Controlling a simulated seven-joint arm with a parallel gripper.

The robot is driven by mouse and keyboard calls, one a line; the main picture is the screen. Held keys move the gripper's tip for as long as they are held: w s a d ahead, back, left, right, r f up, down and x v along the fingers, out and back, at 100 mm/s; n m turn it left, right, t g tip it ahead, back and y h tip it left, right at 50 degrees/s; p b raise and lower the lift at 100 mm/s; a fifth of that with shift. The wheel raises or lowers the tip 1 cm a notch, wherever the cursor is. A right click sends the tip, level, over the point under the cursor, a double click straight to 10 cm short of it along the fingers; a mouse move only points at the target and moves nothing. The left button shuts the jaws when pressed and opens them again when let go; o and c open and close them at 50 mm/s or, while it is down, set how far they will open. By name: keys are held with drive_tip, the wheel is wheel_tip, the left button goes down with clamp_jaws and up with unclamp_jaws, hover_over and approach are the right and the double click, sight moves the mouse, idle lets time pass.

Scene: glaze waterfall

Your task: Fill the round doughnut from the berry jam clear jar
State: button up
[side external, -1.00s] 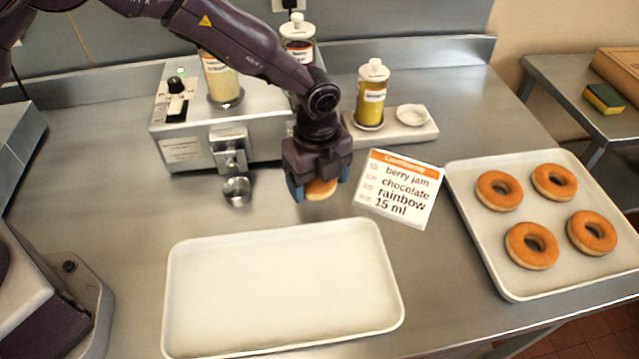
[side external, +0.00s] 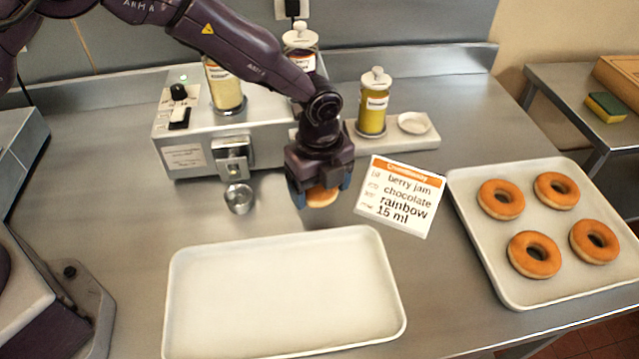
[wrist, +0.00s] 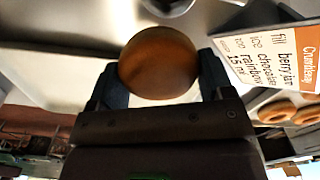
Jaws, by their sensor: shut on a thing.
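My gripper (side external: 320,192) is shut on the round doughnut (side external: 322,197) and holds it above the steel table, right of the filling machine's nozzle (side external: 233,160). In the wrist view the round doughnut (wrist: 160,62) is brown, without a hole, between the two blue fingers. The filling machine (side external: 185,150) stands at the back left. A clear jar with a pale yellow filling (side external: 227,92) stands on it. A second jar with a white lid (side external: 300,40) stands behind my arm, which hides most of it; I cannot read its label.
An empty white tray (side external: 185,300) lies in front. An order card (side external: 400,195) stands right of my gripper. A tray (side external: 480,245) of several ring doughnuts is at the right. A yellow bottle (side external: 373,105) and a small dish (side external: 414,123) stand behind. A small metal cup (side external: 239,198) sits below the nozzle.

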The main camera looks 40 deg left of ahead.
drive_tip(key=shift+w+a, duration=1.45)
idle(2.1)
drive_tip(key=shift+s+d, duration=0.2)
drive_tip(key=shift+d, duration=0.05)
idle(0.4)
drive_tip(key=shift+s+d, duration=0.4)
drive_tip(key=shift+s+d, duration=0.1)
idle(1.0)
drive_tip(key=shift+s+d, duration=1.3)
drive_tip(key=shift+s+d+r, duration=0.25)
drive_tip(key=shift+r, duration=0.45)
drive_tip(key=shift+s+d+r, duration=0.2)
drive_tip(key=shift+r, duration=0.45)
drive_tip(key=shift+s+d+r, duration=0.25)
drive_tip(key=shift+r, duration=0.45)
